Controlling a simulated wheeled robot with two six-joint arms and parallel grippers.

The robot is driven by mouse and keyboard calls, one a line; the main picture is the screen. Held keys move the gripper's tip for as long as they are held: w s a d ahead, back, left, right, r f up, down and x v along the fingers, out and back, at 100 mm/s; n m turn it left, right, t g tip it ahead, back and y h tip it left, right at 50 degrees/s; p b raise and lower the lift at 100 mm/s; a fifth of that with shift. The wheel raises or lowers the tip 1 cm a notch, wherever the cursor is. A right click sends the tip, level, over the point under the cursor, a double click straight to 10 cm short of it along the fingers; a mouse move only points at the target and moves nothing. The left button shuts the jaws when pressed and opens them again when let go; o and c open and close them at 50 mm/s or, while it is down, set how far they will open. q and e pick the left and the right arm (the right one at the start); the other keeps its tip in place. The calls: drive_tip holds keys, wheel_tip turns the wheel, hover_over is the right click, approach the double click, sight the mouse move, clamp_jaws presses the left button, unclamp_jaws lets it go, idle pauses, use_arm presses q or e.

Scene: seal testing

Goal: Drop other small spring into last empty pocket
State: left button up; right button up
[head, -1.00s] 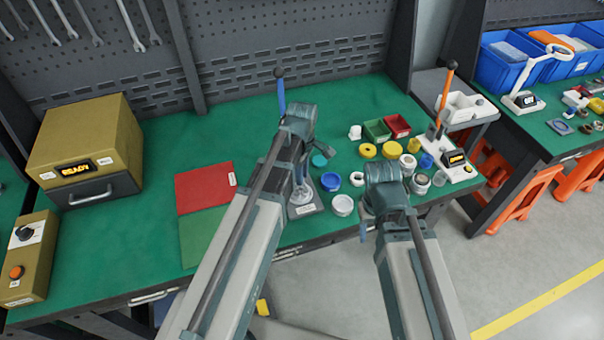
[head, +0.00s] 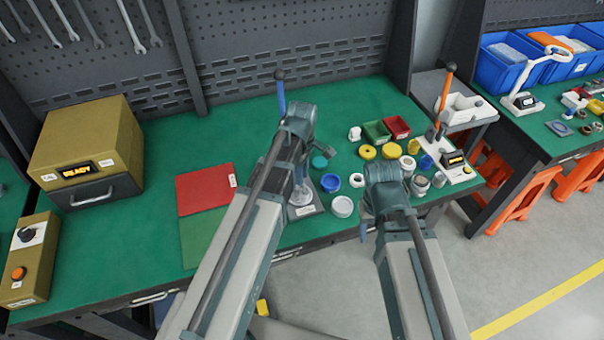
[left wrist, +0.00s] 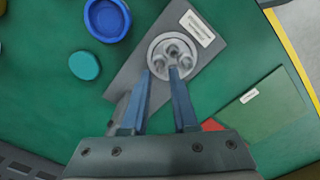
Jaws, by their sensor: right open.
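A round metal holder (left wrist: 188,44) with several pockets sits on a grey labelled plate (left wrist: 132,80). The plate also shows in the head view (head: 318,207) at the table's front edge. My left gripper (left wrist: 160,69) has its two blue fingers over the holder's near rim, with a visible gap between the tips. I cannot make out a spring between them, and I cannot tell which pockets are filled. In the head view my left arm hides most of the holder. My right gripper (head: 364,229) is open at the front edge, largely hidden by its own wrist.
A blue ring (head: 330,182), a white cup (head: 342,206) and a teal disc (head: 320,161) are near the plate. Yellow rings, small bins and a white tester (head: 455,170) stand to the right. A red and green mat (head: 206,190) lies left.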

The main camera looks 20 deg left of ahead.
use_arm(q)
drive_tip(key=shift+r+p, duration=1.25)
drive_tip(key=shift+r, duration=0.15)
drive_tip(key=o, duration=0.6)
drive_tip(key=shift+c, duration=0.2)
drive_tip(key=shift+r+p, duration=1.5)
drive_tip(key=shift+p, duration=0.05)
drive_tip(key=s+d+m, duration=0.5)
drive_tip(key=s+m, duration=0.2)
drive_tip(key=m, duration=0.2)
drive_tip(key=s+d+m+y, duration=0.1)
drive_tip(key=s+d+m, duration=0.4)
drive_tip(key=m, duration=0.5)
drive_tip(key=shift+s+d+m, duration=0.3)
drive_tip(key=shift+s, duration=0.85)
